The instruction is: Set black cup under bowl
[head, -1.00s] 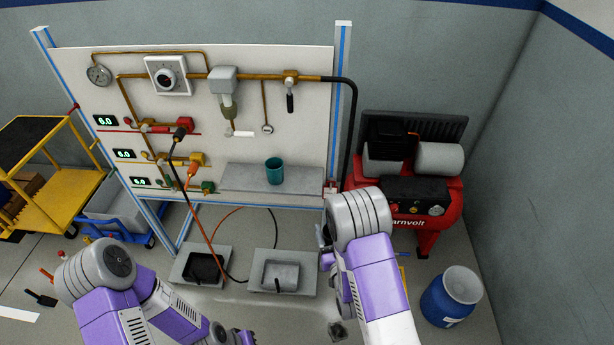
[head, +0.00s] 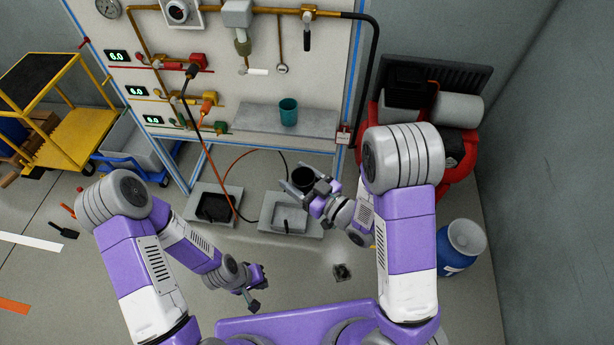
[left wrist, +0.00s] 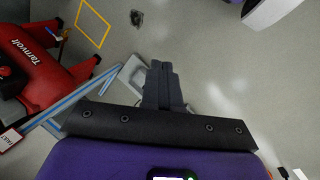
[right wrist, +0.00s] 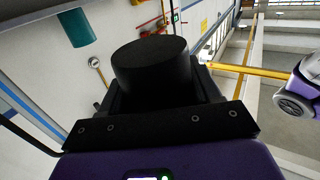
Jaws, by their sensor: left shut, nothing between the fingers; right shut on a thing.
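The black cup (head: 303,178) is in my right gripper (head: 311,186), out in front of the panel and below its shelf. In the right wrist view the black cup (right wrist: 152,72) fills the space between the fingers. A small olive-grey bowl (head: 242,44) hangs under the grey pipe fitting on the panel, above and to the left of the held cup. My left gripper (head: 254,288) is low over the floor, shut and empty. In the left wrist view the left fingers (left wrist: 164,85) are together.
A teal cup (head: 288,112) stands on the panel's grey shelf (head: 255,119). Two grey trays (head: 214,205) (head: 270,222) lie on the floor below, with hoses near them. A red compressor (head: 455,160) and a blue bin (head: 460,248) stand at right, a yellow cart (head: 75,130) at left.

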